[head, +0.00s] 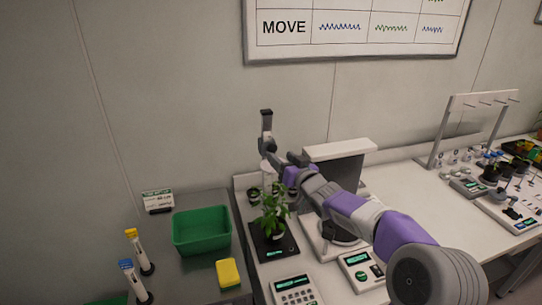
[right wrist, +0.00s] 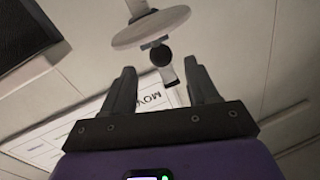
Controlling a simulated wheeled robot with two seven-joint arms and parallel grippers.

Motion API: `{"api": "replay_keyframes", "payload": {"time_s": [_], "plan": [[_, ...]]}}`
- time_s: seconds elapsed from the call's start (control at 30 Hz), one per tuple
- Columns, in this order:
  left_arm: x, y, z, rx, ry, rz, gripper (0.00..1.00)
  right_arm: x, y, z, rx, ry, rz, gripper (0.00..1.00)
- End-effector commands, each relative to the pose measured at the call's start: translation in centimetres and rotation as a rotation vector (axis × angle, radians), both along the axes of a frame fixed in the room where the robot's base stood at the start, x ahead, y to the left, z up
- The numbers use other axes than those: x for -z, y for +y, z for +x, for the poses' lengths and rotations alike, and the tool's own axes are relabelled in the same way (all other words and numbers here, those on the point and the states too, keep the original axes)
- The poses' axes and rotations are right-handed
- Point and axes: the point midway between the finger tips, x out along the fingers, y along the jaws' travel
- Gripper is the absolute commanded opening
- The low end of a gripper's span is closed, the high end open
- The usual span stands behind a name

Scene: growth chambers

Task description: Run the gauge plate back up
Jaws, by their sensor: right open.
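In the right wrist view the gauge plate (right wrist: 150,27) is a pale grey disc with a rod on one side. A black knob (right wrist: 160,55) and a thin pale post show on its other side. My right gripper (right wrist: 162,88) is open, its two dark fingers apart. The knob and post show between and beyond them, with no contact visible. In the head view my right arm reaches to the grey upright post (head: 266,126) with a black top, behind the potted plant (head: 274,212). The arm hides part of the gauge there. My left gripper is not in view.
The plant stands on a black scale (head: 260,249). A white stand (head: 340,148) is right of it, behind my arm. A green bin (head: 202,250), a yellow sponge (head: 229,273) and two capped pens are at the left. A keypad (head: 296,293) lies in front.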

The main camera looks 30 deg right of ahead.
Motion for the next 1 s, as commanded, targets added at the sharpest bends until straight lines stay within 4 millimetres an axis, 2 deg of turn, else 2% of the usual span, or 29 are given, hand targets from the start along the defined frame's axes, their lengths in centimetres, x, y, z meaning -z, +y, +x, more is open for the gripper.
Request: {"api": "replay_keyframes", "payload": {"time_s": [0.5,0.7,0.93,1.0], "plan": [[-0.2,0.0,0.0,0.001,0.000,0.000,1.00,-0.1,-0.2,6.4,-0.002,-0.001,0.002,0.59],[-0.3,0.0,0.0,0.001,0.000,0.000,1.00,-0.1,-0.2,7.3,-0.001,-0.001,0.000,0.59],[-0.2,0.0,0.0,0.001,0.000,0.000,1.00,-0.1,-0.2,7.3,-0.001,-0.001,0.000,0.59],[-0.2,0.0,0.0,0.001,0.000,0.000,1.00,-0.1,-0.2,7.3,-0.001,-0.001,0.000,0.48]]}}
